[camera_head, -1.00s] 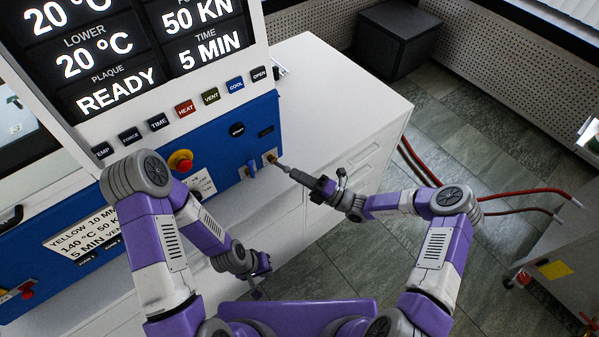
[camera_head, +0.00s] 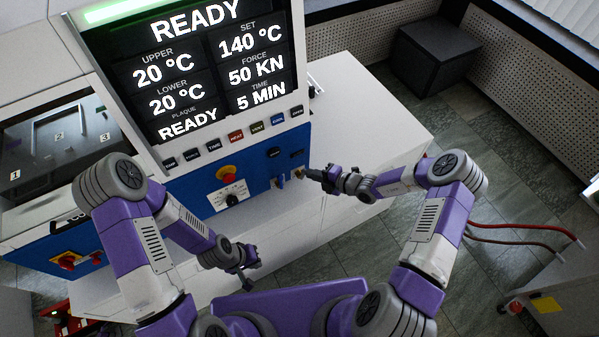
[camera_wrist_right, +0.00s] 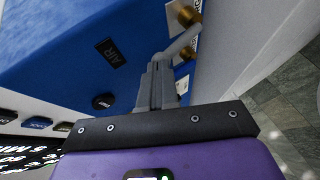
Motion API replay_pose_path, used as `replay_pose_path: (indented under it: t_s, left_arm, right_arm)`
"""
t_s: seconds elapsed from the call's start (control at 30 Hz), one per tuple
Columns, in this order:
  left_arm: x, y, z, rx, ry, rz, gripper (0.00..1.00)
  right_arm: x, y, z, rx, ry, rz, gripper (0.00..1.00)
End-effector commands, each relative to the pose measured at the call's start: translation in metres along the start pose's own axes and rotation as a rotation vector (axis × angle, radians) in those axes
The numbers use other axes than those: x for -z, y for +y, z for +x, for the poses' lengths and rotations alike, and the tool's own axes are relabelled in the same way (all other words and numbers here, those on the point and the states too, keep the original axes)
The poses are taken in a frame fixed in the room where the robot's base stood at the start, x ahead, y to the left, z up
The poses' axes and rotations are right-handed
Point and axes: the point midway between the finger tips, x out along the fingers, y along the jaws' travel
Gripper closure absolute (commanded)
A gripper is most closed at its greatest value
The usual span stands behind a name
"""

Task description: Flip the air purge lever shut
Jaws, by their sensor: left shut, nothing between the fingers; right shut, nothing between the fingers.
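The blue press panel (camera_head: 262,190) carries small valves at its right end. A pale grey lever (camera_wrist_right: 182,42) on a brass fitting (camera_wrist_right: 186,13) shows in the right wrist view, near the black AIR label (camera_wrist_right: 112,52). My right gripper (camera_wrist_right: 157,68) is shut and empty, its fingertips against or very close to the lever; contact cannot be told. In the head view my right gripper (camera_head: 308,174) covers much of the lever. My left gripper (camera_head: 250,286) is shut and empty, low in front of the press.
A red stop knob (camera_head: 227,174) and a dial sit left of the valves. A row of buttons (camera_head: 236,136) runs under the display (camera_head: 215,75). The white cabinet top (camera_head: 375,115) is clear. Red hoses (camera_head: 520,232) run at the right.

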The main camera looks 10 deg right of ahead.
Motion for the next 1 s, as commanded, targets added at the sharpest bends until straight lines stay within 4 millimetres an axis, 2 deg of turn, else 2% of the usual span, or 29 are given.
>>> replay_pose_path:
  t_s: [0.03,0.27,0.67,1.0]
  left_arm:
    - [0.000,0.003,-0.006,0.000,0.000,0.000,1.00]
    - [0.000,0.001,-0.002,0.000,-0.001,0.000,1.00]
    - [-0.001,0.006,-0.015,0.000,0.000,0.000,1.00]
    - [-0.001,0.006,-0.015,0.000,0.000,0.000,1.00]
  right_arm:
    - [-0.004,0.004,-0.006,0.021,-0.013,0.015,1.00]
    - [-0.004,0.000,-0.004,0.012,-0.011,0.013,1.00]
    - [0.000,0.015,-0.008,0.012,-0.006,0.010,1.00]
    - [0.000,0.015,-0.008,0.011,-0.006,0.010,1.00]
